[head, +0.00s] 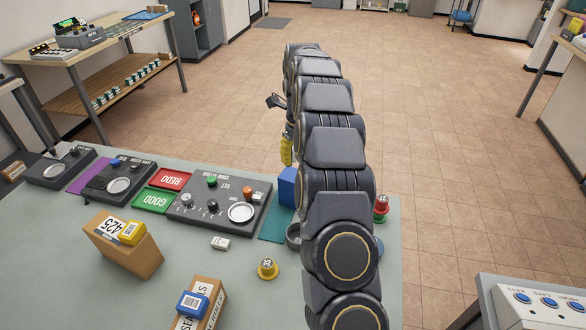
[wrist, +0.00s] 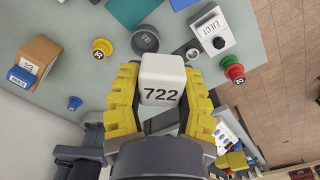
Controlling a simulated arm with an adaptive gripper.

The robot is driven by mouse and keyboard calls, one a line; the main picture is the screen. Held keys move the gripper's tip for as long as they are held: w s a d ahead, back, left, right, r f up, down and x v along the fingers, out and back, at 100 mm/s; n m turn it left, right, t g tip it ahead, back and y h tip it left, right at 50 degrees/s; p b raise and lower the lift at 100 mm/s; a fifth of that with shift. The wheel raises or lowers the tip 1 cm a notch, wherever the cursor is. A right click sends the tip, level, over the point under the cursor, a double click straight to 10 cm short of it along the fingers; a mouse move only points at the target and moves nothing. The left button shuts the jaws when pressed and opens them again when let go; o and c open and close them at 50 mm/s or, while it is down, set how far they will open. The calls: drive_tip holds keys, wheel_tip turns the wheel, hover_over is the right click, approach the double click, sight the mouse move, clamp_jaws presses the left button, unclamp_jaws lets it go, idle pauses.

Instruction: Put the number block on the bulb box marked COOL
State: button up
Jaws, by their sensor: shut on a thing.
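My gripper (wrist: 158,100) has yellow fingers and is shut on a white number block (wrist: 162,80) marked 722, held up between the fingertips in the wrist view. In the head view my arm hides most of the gripper; only a bit of yellow finger (head: 286,150) shows, above the table's far edge. The held block is hidden there. I can read COOL on nothing in either view. A plain blue block (head: 287,187) stands by a teal mat (head: 272,225); no marking on it is legible.
Control panels (head: 220,200) line the far side, beside red and green trays (head: 168,179).

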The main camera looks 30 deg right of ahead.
hover_over(293, 175)
drive_tip(key=f, duration=0.6)
drive_tip(key=shift+s+a, duration=0.15)
drive_tip(key=shift+s, duration=0.15)
drive_tip(key=shift+w+f, duration=0.2)
drive_tip(key=shift+f, duration=1.65)
drive_tip(key=shift+f, duration=0.15)
drive_tip(key=o, duration=0.9)
drive_tip(key=shift+c, duration=0.2)
wheel_tip(293, 175, up, 7)
drive_tip(key=shift+f, duration=0.1)
drive_tip(key=shift+r, duration=0.55)
